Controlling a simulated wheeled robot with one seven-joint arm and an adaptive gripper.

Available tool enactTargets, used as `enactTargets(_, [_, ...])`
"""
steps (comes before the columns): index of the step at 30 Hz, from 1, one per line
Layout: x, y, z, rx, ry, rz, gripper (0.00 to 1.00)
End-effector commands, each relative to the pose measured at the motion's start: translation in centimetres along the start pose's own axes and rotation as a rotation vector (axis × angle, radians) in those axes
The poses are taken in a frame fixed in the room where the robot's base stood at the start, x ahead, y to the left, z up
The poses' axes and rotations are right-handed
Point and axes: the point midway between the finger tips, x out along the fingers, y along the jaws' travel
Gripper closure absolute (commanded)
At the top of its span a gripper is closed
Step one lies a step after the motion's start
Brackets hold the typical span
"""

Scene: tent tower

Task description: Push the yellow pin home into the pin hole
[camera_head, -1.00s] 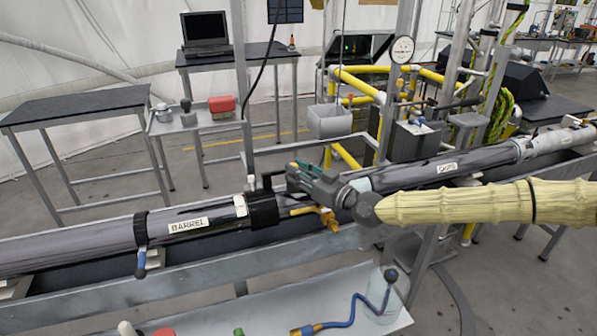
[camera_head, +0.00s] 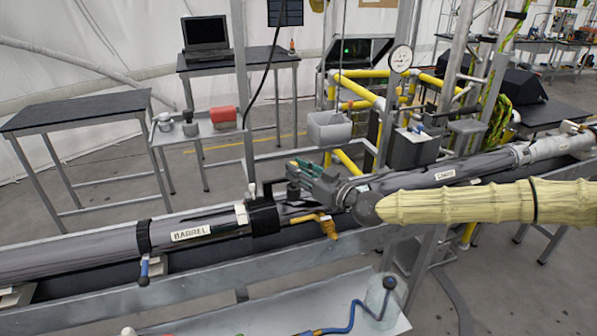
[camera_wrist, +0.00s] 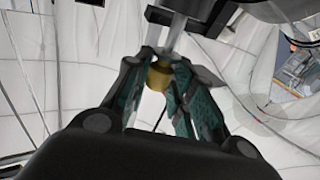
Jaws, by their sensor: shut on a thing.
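My gripper (camera_head: 294,172) is above the tube assembly, just right of the black collar (camera_head: 263,216) on the tube marked BARREL (camera_head: 100,250). In the wrist view my gripper (camera_wrist: 161,62) has its two green-padded fingers closed around a small yellow piece, which I take to be the yellow pin (camera_wrist: 158,76). A grey shaft (camera_wrist: 176,35) runs up beyond it. In the head view the pin is hidden by the fingers. I cannot make out the pin hole or how deep the pin sits.
A brass valve-like fitting (camera_head: 326,222) hangs on the tube's near side below my gripper. A dark upright bracket (camera_head: 266,188) stands at the collar. A steel tray (camera_head: 280,300) with a blue hose (camera_head: 350,318) is in front. A grey box (camera_head: 330,128) hangs behind.

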Motion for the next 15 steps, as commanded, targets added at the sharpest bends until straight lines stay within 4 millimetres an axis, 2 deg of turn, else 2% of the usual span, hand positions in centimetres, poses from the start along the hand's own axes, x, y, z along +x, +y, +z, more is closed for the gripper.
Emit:
enactTargets(7, [0.06, 0.0, -0.91, 0.0, 0.0, 0.0, 1.0])
enactTargets(15, [0.07, -0.01, -0.99, 0.0, 0.0, 0.0, 1.0])
